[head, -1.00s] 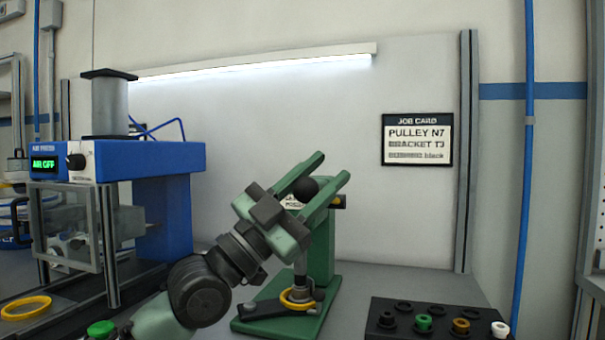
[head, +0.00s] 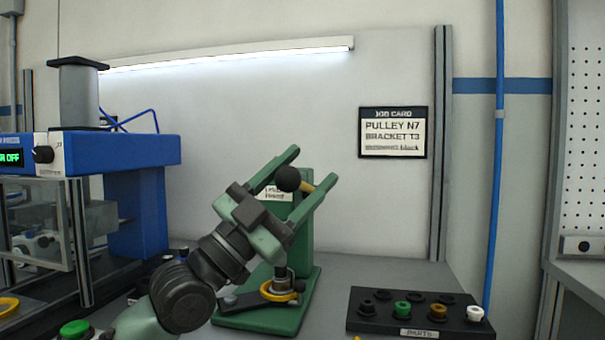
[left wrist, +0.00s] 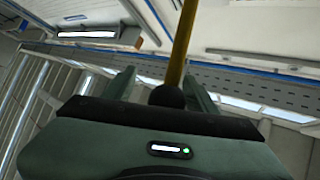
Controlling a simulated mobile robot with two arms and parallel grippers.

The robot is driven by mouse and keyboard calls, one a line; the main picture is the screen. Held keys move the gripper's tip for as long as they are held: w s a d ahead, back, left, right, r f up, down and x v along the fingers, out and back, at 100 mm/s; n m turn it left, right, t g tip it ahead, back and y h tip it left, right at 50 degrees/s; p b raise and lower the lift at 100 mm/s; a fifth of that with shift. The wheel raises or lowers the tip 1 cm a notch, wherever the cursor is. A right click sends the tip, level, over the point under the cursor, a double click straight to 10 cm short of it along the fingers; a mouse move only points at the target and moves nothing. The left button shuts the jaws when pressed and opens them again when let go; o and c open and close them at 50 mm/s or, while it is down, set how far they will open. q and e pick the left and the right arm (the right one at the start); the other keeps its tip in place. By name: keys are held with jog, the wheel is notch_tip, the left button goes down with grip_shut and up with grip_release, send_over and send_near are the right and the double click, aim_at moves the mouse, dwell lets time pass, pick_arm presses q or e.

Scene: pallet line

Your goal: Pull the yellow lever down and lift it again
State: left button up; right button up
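The yellow lever (head: 306,186) with its black ball knob (head: 288,179) sits at the upper part of a green press (head: 302,232). My left gripper (head: 315,165) is in front of the press, its two green fingers apart, with the knob showing between them. In the left wrist view the knob (left wrist: 167,96) also shows between the fingers, and the lever (left wrist: 183,45) runs up and away from it. I see no finger closed on the knob; whether one touches it I cannot tell. My right gripper is in no view.
A blue air press (head: 145,150) stands at the left, with a green button (head: 75,329) in front. A black parts tray (head: 372,322) with several bushings lies right of the green press. A yellow ring (head: 282,290) is on the press base. A job card (head: 393,132) hangs behind.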

pick_arm(q)
jog(key=shift+t, duration=0.3)
jog(key=v, duration=0.8)
